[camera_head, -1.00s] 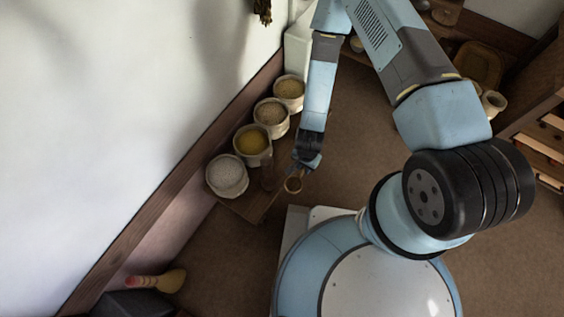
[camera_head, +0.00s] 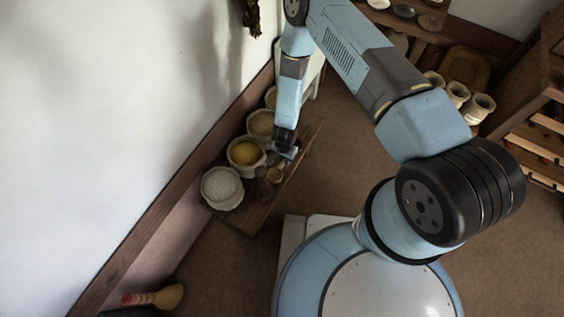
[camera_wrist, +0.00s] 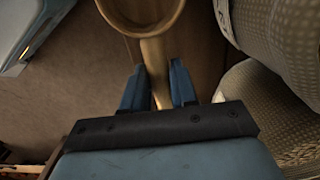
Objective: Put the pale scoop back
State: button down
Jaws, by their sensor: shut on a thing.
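My gripper (camera_head: 287,153) is shut on the handle of a scoop with a round, hollow bowl (camera_head: 275,175). In the wrist view, the pale wooden handle (camera_wrist: 156,78) runs between the two blue fingers (camera_wrist: 157,88), and the round bowl (camera_wrist: 165,10) is cut off at the top edge. In the head view the scoop is over or on the wooden board (camera_head: 247,217), beside the sacks; I cannot tell whether it touches the board. A dark brown upright thing (camera_head: 263,186) is close to its left.
A row of open sacks lines the wall: one of whitish grain (camera_head: 221,185), one of yellow (camera_head: 245,152), one of tan (camera_head: 262,123) and another behind. Woven sacks (camera_wrist: 280,35) are close on the right in the wrist view. Several pale jars (camera_head: 480,107) stand right. Floor ahead is open.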

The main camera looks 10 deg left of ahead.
aim_at(284, 162)
jog(key=shift+w+f, duration=0.1)
jog(key=shift+f, duration=1.5)
jog(key=c, duration=0.9)
grip_release()
jog(key=shift+r, duration=0.1)
notch_tip(284, 162, up, 12)
jog(key=shift+f, duration=0.1)
jog(key=shift+w, duration=0.1)
